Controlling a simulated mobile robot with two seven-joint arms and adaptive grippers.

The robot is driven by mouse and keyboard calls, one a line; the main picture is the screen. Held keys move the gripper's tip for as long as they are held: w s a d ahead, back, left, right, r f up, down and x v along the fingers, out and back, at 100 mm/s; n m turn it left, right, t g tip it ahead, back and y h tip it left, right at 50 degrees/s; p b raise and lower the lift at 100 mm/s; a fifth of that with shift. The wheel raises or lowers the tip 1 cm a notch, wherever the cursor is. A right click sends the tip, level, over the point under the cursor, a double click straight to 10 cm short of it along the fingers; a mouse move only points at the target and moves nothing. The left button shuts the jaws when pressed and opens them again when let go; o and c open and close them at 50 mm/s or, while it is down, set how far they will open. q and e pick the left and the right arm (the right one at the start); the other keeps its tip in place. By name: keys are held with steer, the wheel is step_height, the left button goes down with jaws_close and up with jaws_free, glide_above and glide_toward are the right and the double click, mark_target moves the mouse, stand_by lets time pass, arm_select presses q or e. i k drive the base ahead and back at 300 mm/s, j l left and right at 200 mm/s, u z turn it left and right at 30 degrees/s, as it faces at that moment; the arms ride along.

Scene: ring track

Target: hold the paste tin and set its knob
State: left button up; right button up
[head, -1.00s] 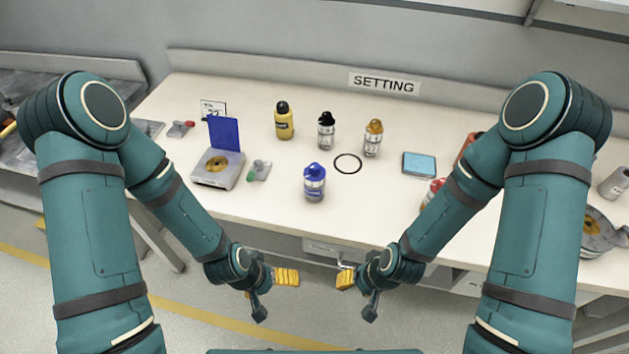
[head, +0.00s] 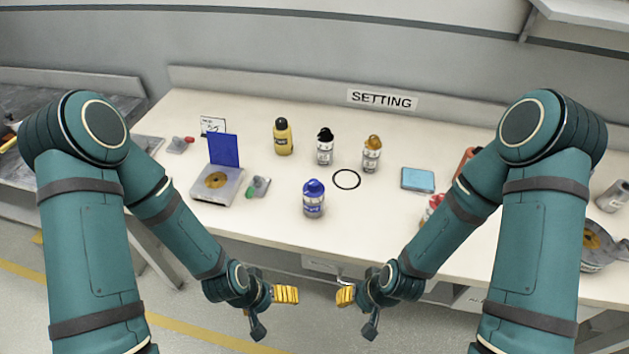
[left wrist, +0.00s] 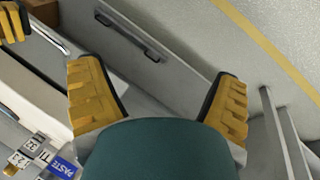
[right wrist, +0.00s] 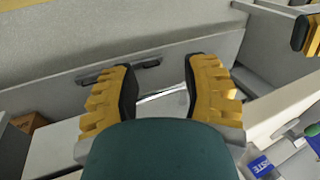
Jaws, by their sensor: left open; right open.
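The paste tin (head: 314,199) has a blue top and stands upright on the bench near its front edge. Its blue "PASTE" label (left wrist: 62,168) and a numbered band show at the lower left of the left wrist view. Part of the tin (right wrist: 258,165) also shows at the lower right of the right wrist view. My left gripper (head: 286,294) is open and empty, in front of the bench edge, left of the tin. My right gripper (head: 346,295) is open and empty, in front of the edge, right of the tin. Neither touches the tin.
Behind the tin stand a black-topped tin (head: 325,150), an orange-topped tin (head: 372,157) and a yellow bottle (head: 283,138). A black ring mark (head: 346,179) lies behind right. A grey box with a blue lid (head: 224,151) is left; a blue pad (head: 418,180) is right.

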mark_target(313, 187)
steer(key=j+z, duration=0.2)
steer(key=z, duration=0.25)
steer(key=j+z, duration=0.15)
steer(key=z, duration=0.35)
steer(key=k+j+z, duration=0.25)
steer(key=j, duration=0.15)
steer(key=k+j+z, duration=0.3)
steer(key=j, duration=0.15)
steer(key=k+j, duration=0.25)
steer(key=j, duration=0.2)
steer(key=k+j+z, duration=0.1)
steer(key=j, duration=0.35)
steer(key=k+j, duration=0.35)
steer(key=i+j, duration=0.1)
steer(key=i, duration=0.3)
